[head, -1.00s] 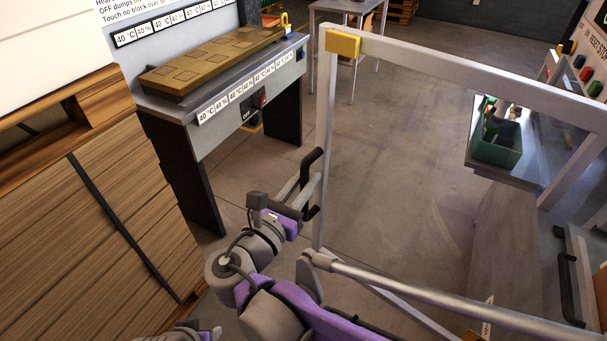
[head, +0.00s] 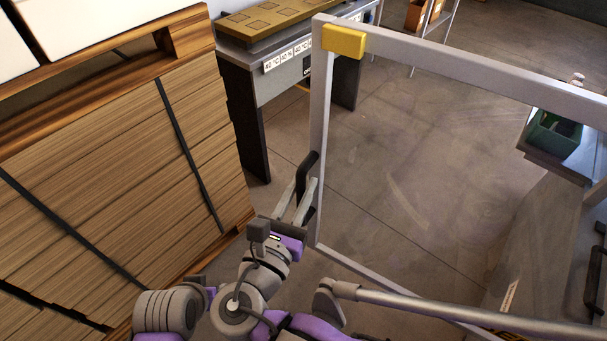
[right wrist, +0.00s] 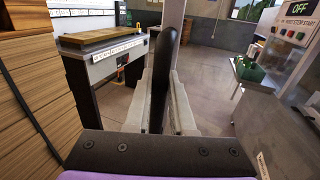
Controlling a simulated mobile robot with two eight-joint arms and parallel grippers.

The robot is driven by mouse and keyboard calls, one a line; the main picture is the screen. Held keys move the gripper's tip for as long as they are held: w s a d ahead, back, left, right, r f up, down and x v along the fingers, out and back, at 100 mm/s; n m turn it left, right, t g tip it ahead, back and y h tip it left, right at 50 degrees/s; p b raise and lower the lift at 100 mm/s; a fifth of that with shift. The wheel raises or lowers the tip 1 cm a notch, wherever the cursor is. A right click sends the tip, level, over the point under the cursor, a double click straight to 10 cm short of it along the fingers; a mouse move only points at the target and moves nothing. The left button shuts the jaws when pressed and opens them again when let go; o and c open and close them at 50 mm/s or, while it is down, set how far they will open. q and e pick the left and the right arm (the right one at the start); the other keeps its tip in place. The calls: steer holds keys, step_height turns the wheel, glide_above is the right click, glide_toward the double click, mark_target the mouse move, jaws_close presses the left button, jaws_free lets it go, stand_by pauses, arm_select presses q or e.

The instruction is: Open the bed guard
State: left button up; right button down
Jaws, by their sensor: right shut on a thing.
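The bed guard is a grey metal frame (head: 318,120) with a clear panel and a yellow block (head: 344,41) at its upper left corner. A black upright handle (head: 306,176) sits on its left post. My right gripper (head: 306,190) reaches up to this handle, and its two fingers are shut on it. In the right wrist view the black handle (right wrist: 163,80) stands between the two pale fingers (right wrist: 163,105). My left gripper is not in view.
A strapped stack of boards on a pallet (head: 130,160) stands close at the left. A grey bench (head: 245,85) with a yellow-brown block bed is behind. A green bin (head: 555,135) sits on a shelf at right. Floor beyond the guard is clear.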

steer(key=shift+s+a, duration=0.25)
steer(key=shift+s, duration=0.15)
steer(key=c, duration=0.8)
jaws_free()
steer(key=shift+o, duration=0.2)
steer(key=v, duration=0.7)
steer(key=shift+s+b, duration=0.25)
steer(key=shift+b, duration=0.1)
